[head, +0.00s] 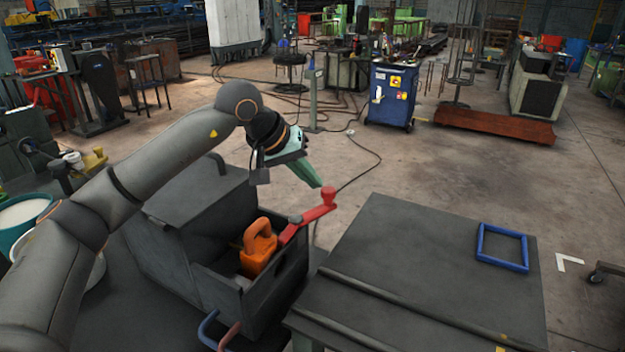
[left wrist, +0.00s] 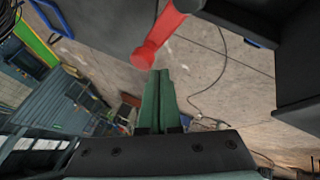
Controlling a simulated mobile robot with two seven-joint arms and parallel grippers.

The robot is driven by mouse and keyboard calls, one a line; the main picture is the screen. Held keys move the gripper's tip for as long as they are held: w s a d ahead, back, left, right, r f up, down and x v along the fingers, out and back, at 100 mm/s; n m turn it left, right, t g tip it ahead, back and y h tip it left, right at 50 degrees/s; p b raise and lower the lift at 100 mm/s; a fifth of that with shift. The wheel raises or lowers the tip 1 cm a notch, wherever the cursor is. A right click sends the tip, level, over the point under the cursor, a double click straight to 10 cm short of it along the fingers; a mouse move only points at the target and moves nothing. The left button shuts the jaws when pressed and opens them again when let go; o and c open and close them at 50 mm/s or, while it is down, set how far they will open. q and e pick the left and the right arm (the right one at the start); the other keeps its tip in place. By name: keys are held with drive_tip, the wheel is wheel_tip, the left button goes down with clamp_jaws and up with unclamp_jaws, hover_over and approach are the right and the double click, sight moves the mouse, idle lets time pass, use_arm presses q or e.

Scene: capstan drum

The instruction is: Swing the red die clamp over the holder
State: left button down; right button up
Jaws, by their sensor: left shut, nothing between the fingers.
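The red die clamp (head: 300,221) is a bar with an upright round knob at its outer end. It rests across the top edge of the dark grey box (head: 205,285), with its knob out over the right side. An orange piece with a loop handle (head: 257,248) sits inside the box beside the clamp; I cannot tell if it is the holder. My left gripper (head: 318,183) has green fingers pressed together and empty, just above the knob in the head view. In the left wrist view the clamp (left wrist: 153,46) lies just past the fingertips (left wrist: 160,73); contact cannot be told.
A dark table (head: 420,265) stands right of the box, with a blue square frame (head: 502,248) on it. A teal bucket (head: 22,222) is at the left. A blue cabinet (head: 391,95) stands farther back, with open floor between.

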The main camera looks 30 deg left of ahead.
use_arm(q)
drive_tip(key=v, duration=1.2)
drive_tip(key=shift+b, duration=0.35)
drive_tip(key=shift+f, duration=0.1)
